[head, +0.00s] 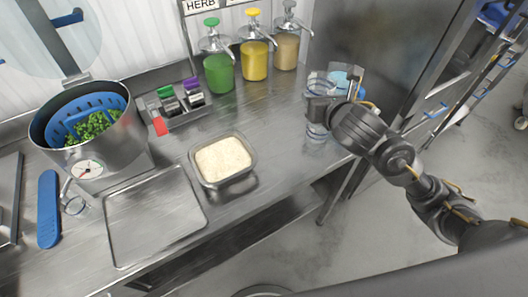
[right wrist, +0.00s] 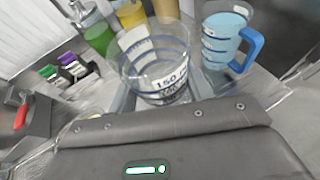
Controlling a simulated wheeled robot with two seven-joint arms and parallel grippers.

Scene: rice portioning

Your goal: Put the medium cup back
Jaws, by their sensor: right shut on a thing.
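The medium cup (right wrist: 158,62) looks like the clear measuring cup with blue bands and a printed 150 in the right wrist view. My right gripper (head: 320,106) is shut on it at the right end of the counter. In the head view its clear rim (head: 318,80) shows above the gripper. Clear, blue-banded plastic also shows below the fingers; I cannot tell whether it is the same cup or another. My gripper hides the middle, and whether the cup touches the counter is unclear. My left gripper is not in view.
A light-blue jug with a blue handle (right wrist: 225,42) stands close by the cup. Pump bottles (head: 254,60) stand behind to the left. A rice tub (head: 222,162), an empty metal tray (head: 155,215) and a pot with a blue basket (head: 85,125) stand farther left.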

